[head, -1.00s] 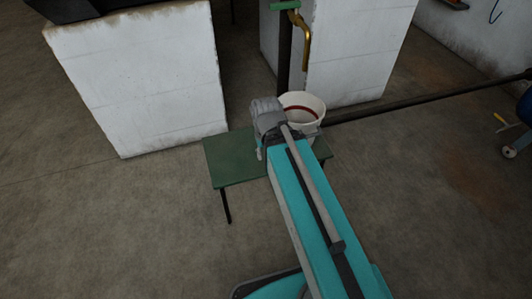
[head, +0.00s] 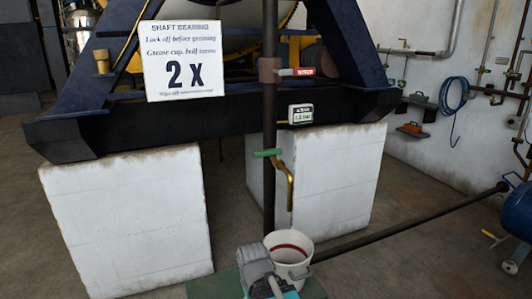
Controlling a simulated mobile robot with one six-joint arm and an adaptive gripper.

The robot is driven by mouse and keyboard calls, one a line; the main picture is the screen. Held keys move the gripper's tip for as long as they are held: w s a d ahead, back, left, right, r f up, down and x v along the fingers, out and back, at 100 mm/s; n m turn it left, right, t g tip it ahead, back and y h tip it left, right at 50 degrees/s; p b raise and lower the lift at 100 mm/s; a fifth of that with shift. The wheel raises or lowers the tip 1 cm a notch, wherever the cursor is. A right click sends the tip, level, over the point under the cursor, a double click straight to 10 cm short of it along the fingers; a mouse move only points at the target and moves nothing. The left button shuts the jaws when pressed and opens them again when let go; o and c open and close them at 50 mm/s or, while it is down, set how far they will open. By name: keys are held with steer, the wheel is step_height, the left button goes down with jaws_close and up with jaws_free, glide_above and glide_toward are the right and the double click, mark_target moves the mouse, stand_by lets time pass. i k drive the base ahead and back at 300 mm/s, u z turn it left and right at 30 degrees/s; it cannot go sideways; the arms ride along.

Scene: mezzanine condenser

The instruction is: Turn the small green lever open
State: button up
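The small green lever (head: 267,153) sits crosswise on the dark vertical pipe, roughly level in the picture. A brass spout (head: 289,185) bends down from beside it. A white bucket (head: 297,249) with a dark red band inside stands below the spout on a green bench (head: 204,288). The grey end of my arm shows at the bottom of the head view, left of the bucket and well below the lever. Its fingers cannot be made out, so whether my gripper is open or shut does not show.
White blocks (head: 125,222) flank the area under a dark beam. A low pipe (head: 410,228) runs right along the floor. A large "2 X" sign (head: 183,60) hangs left.

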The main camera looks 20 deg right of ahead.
mark_target(261, 154)
steer(key=u, duration=1.2)
steer(key=i, duration=0.45)
steer(key=z, duration=1.7)
